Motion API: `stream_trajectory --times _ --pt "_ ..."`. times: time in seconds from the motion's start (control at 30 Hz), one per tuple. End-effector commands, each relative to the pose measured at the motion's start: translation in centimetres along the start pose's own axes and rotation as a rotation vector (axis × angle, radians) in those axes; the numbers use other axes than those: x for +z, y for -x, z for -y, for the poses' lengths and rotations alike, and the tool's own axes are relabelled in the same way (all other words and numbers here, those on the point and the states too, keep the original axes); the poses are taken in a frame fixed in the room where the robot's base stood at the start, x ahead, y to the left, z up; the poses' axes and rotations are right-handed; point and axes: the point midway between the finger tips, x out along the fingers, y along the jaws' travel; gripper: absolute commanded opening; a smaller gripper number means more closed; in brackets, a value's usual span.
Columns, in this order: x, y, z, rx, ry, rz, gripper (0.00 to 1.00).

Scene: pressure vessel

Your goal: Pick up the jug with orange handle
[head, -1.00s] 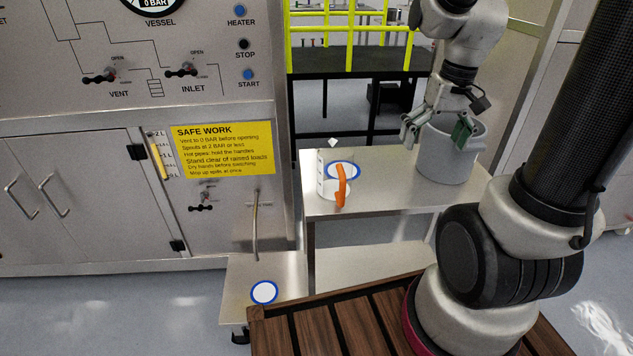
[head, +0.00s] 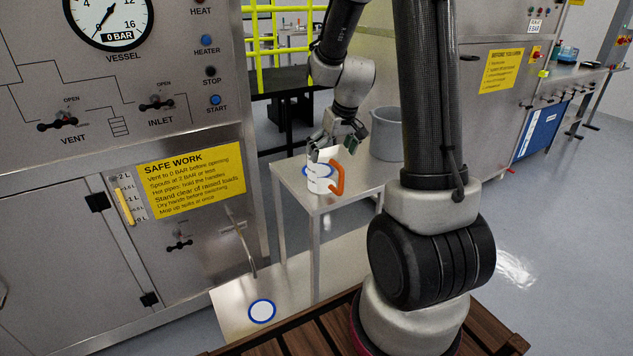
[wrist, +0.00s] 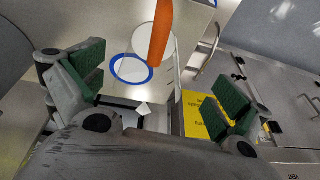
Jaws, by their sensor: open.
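The jug (head: 319,182) is a small white or clear vessel with an orange handle (head: 338,179) on its right side. It stands upright near the front of the metal table. In the wrist view the jug (wrist: 170,50) and its handle (wrist: 160,32) show at top centre. My gripper (head: 335,150) is just above the jug in the head view and overlaps its top edge. Its green-padded fingers are spread wide with nothing between them; they also frame the wrist view (wrist: 158,85). I see no contact with the jug.
A grey pot (head: 387,138) stands behind and right of the jug. A blue-ringed white marker (wrist: 132,68) shows beside the jug. Another marker (head: 262,311) lies on a low metal surface. The vessel panel (head: 150,90) rises at left, and a yellow railing (head: 285,45) stands behind.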

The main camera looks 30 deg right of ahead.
Motion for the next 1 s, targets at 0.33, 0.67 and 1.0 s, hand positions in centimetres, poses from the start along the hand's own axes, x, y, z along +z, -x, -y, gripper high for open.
stream_trajectory --times 0.33,0.67,1.0 --pt "-1.8 -0.5 -0.6 0.026 0.078 -0.069 1.00" --pt "-1.7 -4.8 -1.1 0.026 0.079 -0.066 1.00" --pt "-1.9 -7.7 -1.3 0.026 0.080 -0.069 1.00"
